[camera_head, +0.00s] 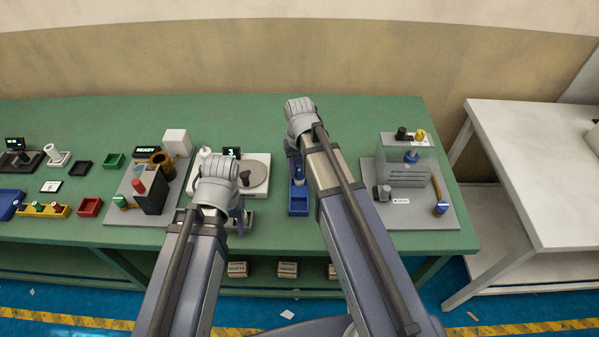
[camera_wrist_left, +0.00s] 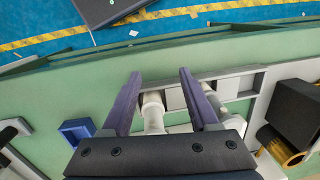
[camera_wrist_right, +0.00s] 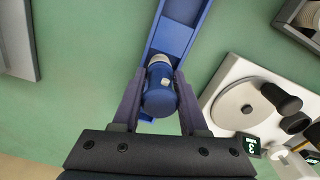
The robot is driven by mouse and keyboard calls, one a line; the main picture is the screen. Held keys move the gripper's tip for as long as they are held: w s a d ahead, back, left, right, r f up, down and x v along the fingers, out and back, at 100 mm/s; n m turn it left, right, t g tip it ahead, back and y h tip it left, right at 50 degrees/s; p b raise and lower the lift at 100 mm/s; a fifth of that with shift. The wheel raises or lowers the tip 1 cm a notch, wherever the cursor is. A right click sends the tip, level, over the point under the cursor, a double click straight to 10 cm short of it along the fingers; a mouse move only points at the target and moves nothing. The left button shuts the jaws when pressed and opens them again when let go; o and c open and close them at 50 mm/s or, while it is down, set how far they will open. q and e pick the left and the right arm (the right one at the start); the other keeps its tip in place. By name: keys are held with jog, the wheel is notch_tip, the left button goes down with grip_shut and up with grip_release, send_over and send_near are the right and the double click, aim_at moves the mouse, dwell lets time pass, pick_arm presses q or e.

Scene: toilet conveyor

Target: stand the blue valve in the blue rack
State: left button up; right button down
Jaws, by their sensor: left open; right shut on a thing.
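The blue valve (camera_wrist_right: 160,92), a blue cylinder with a pale collar, is between the fingers of my right gripper (camera_wrist_right: 158,78), which is shut on it. In the right wrist view it overlaps the near end of the blue rack (camera_wrist_right: 174,38); I cannot tell whether it rests in it. In the head view the valve (camera_head: 299,176) is at the back of the long blue rack (camera_head: 298,208), partly hidden by my right gripper (camera_head: 294,160). My left gripper (camera_wrist_left: 155,85) is open, with a white fitting (camera_wrist_left: 152,112) between its fingers, over the grey holder.
A white station with a round plate and black knob (camera_head: 246,178) stands left of the rack. A grey machine (camera_head: 404,160) on a grey base stands to the right. Further left are a black device (camera_head: 152,188) and small coloured trays. Green table is bare between rack and machine.

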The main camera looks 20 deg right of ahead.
jog(key=shift+f, duration=0.1)
pick_arm(q)
jog(key=shift+f, duration=0.1)
pick_arm(e)
jog(key=shift+c, duration=2.2)
grip_release()
notch_tip(320, 180, up, 12)
jog(key=p, duration=1.2)
jog(key=shift+r, duration=0.2)
pick_arm(q)
notch_tip(320, 180, up, 12)
pick_arm(e)
jog(key=s+a+n+h, duration=0.1)
jog(key=s+a+n, duration=0.3)
jog(key=s+a, duration=0.6)
jog(key=s, duration=0.4)
jog(key=shift+a, duration=0.25)
jog(key=shift+s, duration=0.1)
pick_arm(q)
notch_tip(320, 180, down, 5)
jog(key=b, duration=0.5)
pick_arm(e)
notch_tip(320, 180, down, 5)
jog(key=shift+f, duration=0.1)
